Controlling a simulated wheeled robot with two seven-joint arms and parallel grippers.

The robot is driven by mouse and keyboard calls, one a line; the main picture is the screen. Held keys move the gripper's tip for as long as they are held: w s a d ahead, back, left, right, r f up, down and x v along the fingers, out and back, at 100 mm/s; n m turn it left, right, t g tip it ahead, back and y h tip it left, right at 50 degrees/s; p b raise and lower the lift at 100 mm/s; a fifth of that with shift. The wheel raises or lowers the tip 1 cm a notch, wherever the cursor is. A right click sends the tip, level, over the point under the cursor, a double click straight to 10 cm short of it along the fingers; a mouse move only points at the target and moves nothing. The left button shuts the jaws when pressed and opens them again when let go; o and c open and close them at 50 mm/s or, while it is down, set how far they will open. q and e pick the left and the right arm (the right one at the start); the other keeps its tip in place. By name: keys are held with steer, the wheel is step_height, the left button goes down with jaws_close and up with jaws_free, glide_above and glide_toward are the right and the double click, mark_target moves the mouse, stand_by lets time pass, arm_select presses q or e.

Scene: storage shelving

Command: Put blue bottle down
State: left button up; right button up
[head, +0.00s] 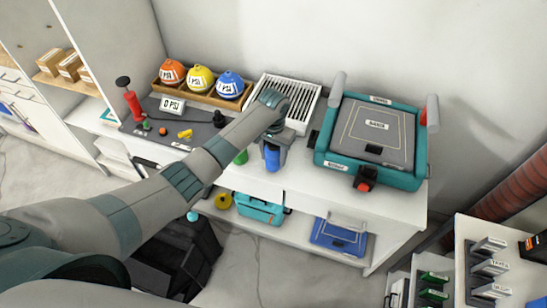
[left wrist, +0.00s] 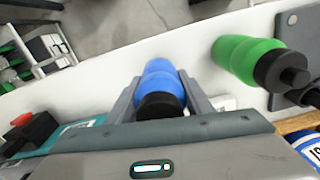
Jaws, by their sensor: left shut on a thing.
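The blue bottle (head: 272,159) is at the front part of the white counter in the head view, upright under my left gripper (head: 271,145). In the left wrist view the blue bottle (left wrist: 161,84), with a black cap, sits between the two fingers of my left gripper (left wrist: 160,88), which is shut on it. I cannot tell whether its base touches the counter. My right gripper is not in view.
A teal and grey machine (head: 372,140) stands right of the bottle. A white slatted rack (head: 286,98) and a wooden tray (head: 203,90) of orange, yellow and blue balls are behind.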

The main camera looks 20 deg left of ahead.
arm_select(q)
steer(key=shift+f, duration=0.85)
steer(key=shift+f, duration=0.15)
steer(key=o, duration=1.3)
steer(key=shift+c, duration=0.2)
step_height(320, 180, up, 12)
steer(key=shift+r+b, duration=0.2)
steer(key=shift+b, duration=0.75)
